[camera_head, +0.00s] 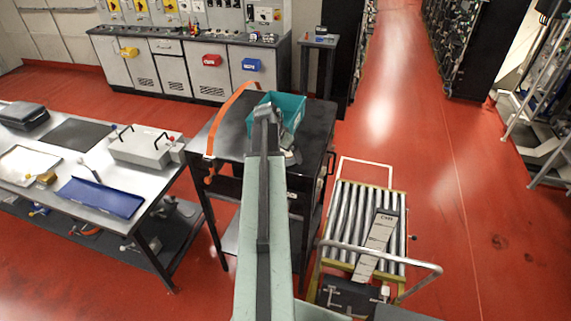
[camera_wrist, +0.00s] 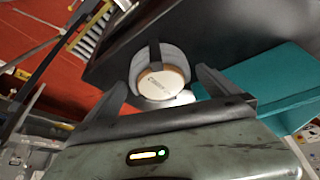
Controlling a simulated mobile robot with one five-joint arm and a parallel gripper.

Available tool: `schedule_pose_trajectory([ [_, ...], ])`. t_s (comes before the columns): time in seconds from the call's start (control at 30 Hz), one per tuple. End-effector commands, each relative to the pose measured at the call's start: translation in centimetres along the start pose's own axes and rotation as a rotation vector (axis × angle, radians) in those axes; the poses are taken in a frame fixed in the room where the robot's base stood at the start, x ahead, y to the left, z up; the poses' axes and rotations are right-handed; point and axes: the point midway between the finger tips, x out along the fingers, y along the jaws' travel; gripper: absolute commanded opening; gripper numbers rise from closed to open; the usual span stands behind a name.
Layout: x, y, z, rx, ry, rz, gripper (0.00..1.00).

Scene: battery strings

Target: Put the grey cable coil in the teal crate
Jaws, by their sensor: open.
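The grey cable coil (camera_wrist: 162,57) shows in the wrist view on the dark cart top, with a round pale face carrying print and a dark strap across its rim. My gripper (camera_wrist: 160,78) is open, with one finger on each side of the coil; I cannot tell whether either finger touches it. The teal crate (camera_wrist: 268,82) is just right of the right finger in the wrist view. In the head view the teal crate (camera_head: 291,106) sits on the black cart, partly hidden behind my arm. The coil is not clearly visible there.
An orange strap (camera_head: 225,118) hangs over the left side of the black cart (camera_head: 232,135). A metal workbench (camera_head: 100,165) with a grey case and blue tray stands left. A roller trolley (camera_head: 345,215) stands right. Red floor is open beyond it.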

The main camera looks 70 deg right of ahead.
Motion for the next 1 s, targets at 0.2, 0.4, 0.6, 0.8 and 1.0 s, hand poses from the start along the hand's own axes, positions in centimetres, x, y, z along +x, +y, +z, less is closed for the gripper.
schedule_pose_trajectory([
  [0.2, 1.5, -0.1, 0.0, -0.001, 0.0, -0.001, 1.0],
  [0.4, 1.4, -0.1, 0.0, -0.001, 0.0, -0.001, 0.69],
  [0.6, 1.4, -0.1, 0.0, -0.002, 0.0, -0.001, 0.18],
  [0.8, 1.3, -0.1, 0.0, -0.002, 0.0, -0.001, 0.18],
  [1.0, -0.1, -0.1, -0.6, -0.002, 0.0, -0.001, 0.18],
])
